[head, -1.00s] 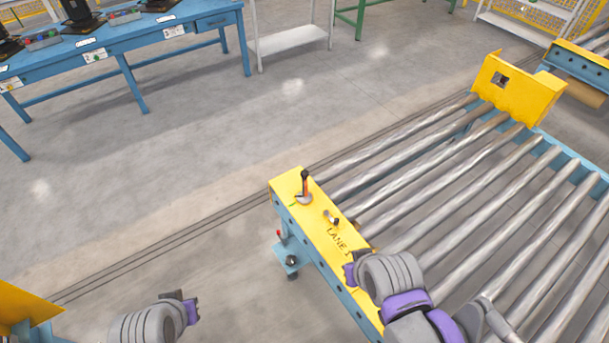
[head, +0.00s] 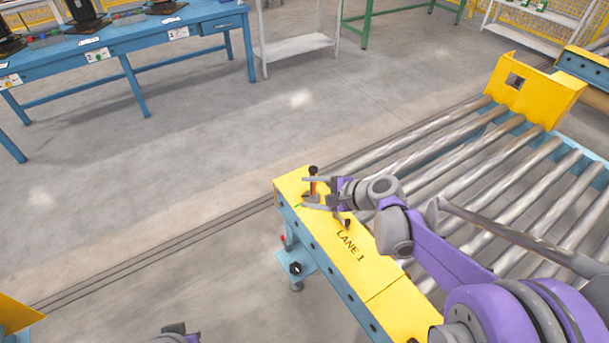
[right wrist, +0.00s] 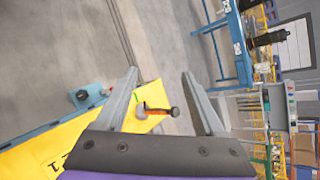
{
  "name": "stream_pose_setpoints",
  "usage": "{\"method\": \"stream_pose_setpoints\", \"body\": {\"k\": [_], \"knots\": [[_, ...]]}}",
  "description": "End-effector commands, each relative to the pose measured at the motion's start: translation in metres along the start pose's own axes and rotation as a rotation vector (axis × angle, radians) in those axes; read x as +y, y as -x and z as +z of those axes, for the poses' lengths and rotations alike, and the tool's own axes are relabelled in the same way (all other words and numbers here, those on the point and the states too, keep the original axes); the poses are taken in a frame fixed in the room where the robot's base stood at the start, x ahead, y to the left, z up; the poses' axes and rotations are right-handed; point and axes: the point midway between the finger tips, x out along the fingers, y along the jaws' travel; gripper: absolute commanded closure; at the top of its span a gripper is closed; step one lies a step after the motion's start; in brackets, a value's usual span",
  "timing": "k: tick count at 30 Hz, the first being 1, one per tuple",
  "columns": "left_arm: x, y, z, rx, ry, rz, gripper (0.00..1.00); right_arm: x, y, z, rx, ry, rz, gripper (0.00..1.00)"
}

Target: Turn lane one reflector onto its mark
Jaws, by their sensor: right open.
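The lane one reflector appears to be the upright post with an orange stem and black top (head: 313,175) at the far end of the yellow LANE 1 plate (head: 370,262). In the right wrist view the post (right wrist: 163,111) rises from a grey round base, with a small green mark beside it. My right gripper (head: 318,194) is open at the post. In its wrist view the two fingers (right wrist: 160,76) lie either side of the post, with gaps; I cannot tell their depth relative to it. My left gripper (head: 178,332) is mostly cut off at the bottom edge.
A small black-knobbed fitting (head: 347,223) stands on the plate near my right gripper. The roller conveyor (head: 480,165) extends to the right, with a yellow end bracket (head: 535,88). A blue workbench (head: 120,50) stands at the back left. The floor between is clear.

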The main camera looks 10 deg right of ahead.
Motion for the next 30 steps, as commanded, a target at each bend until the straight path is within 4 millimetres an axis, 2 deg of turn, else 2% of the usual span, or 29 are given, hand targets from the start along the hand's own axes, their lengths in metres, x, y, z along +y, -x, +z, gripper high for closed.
{"method": "stream_pose_setpoints", "body": {"k": [1, 6, 9, 13, 16, 20, 23, 30], "knots": [[0.000, -0.018, 0.008, -0.007, 0.000, 0.000, 1.00, -0.002, -0.021, -0.029, -0.032, -0.110, -0.048, 0.30], [0.000, -0.053, 0.021, -0.020, 0.000, 0.000, 1.00, -0.019, -0.065, -0.105, -0.184, -0.489, -0.211, 0.30], [0.000, -0.070, 0.027, -0.026, 0.000, 0.000, 1.00, -0.022, -0.080, -0.148, -0.275, -0.673, -0.288, 0.30], [0.000, -0.084, 0.032, -0.031, 0.000, 0.000, 1.00, -0.023, -0.089, -0.186, -0.371, -0.836, -0.355, 0.30], [0.000, -0.088, 0.033, -0.032, 0.000, 0.000, 1.00, -0.023, -0.091, -0.202, -0.415, -0.903, -0.381, 0.30], [0.000, -0.089, 0.033, -0.033, 0.000, 0.000, 1.00, -0.026, -0.095, -0.205, -0.434, -0.929, -0.391, 0.30], [0.000, -0.090, 0.034, -0.033, 0.000, 0.000, 1.00, -0.033, -0.105, -0.202, -0.435, -0.929, -0.389, 0.30], [0.000, -0.097, 0.036, -0.035, 0.000, 0.000, 1.00, -0.055, -0.145, -0.193, -0.433, -0.926, -0.387, 0.30]]}}
